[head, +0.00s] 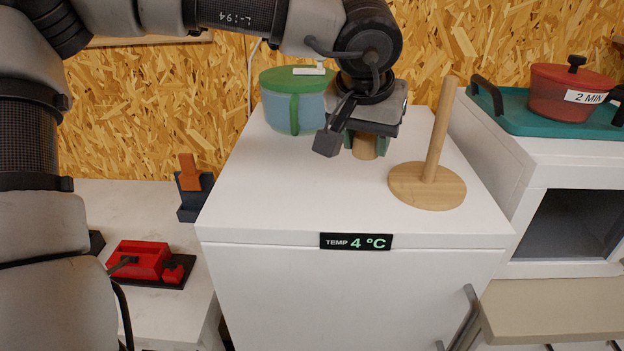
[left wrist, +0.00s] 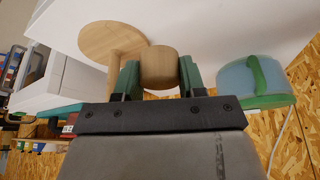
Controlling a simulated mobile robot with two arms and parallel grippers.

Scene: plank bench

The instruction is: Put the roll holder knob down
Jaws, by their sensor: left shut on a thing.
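The roll holder knob is a short light-wood cylinder (head: 365,147), seen under my left gripper in the head view. My left gripper (head: 362,140) is shut on it, pointing down over the white fridge top (head: 290,200). In the left wrist view the knob (left wrist: 159,66) sits between the green fingers (left wrist: 158,78). Whether its underside touches the fridge top I cannot tell. The wooden roll holder (head: 428,186), a round base with an upright post, stands just right of the gripper. My right gripper is not in view.
A blue and green lidded container (head: 292,115) stands behind left on the fridge top. A teal tray (head: 510,112) with a red pot (head: 568,95) is on the white unit at right. A red device (head: 140,260) lies on the lower left counter. The fridge top's front left is clear.

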